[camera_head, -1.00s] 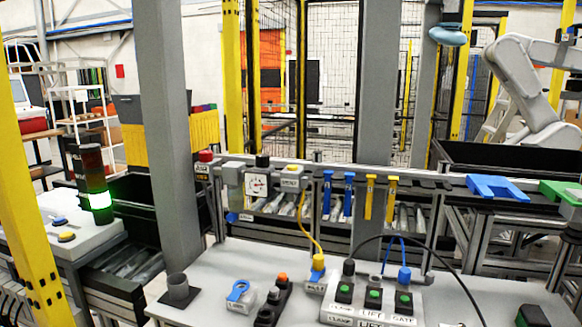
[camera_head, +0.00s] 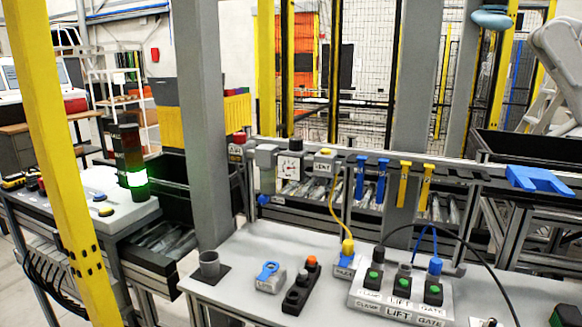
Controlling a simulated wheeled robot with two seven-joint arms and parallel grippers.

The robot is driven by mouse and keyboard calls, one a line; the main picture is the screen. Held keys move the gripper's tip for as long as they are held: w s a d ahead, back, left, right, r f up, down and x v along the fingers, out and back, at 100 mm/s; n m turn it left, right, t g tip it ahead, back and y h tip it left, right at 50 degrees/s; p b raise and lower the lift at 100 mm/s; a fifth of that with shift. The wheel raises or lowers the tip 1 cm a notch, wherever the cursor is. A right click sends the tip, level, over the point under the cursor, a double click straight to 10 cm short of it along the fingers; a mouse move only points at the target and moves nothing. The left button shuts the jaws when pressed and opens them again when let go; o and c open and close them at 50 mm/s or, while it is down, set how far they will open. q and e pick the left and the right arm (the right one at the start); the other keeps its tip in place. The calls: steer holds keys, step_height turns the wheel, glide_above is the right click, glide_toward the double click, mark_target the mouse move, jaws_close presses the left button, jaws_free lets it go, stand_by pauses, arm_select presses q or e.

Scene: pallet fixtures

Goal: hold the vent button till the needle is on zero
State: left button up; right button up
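The vent box (camera_head: 323,166), a small grey box marked VENT, is on the rail behind the grey table, with a yellow button (camera_head: 325,153) on top. Just left of it is a white-faced gauge (camera_head: 289,166) with a dark needle; the dial is too small to read. A black knob (camera_head: 295,144) sits above the gauge. Nothing touches the vent button. Neither of my grippers is in view.
The grey table (camera_head: 235,285) carries a grey cup (camera_head: 209,265), a blue-topped block (camera_head: 269,278), a black pendant with an orange button (camera_head: 302,288) and a CLAMP, LIFT, GATE panel (camera_head: 399,305). A grey post (camera_head: 207,130) stands left of the gauge.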

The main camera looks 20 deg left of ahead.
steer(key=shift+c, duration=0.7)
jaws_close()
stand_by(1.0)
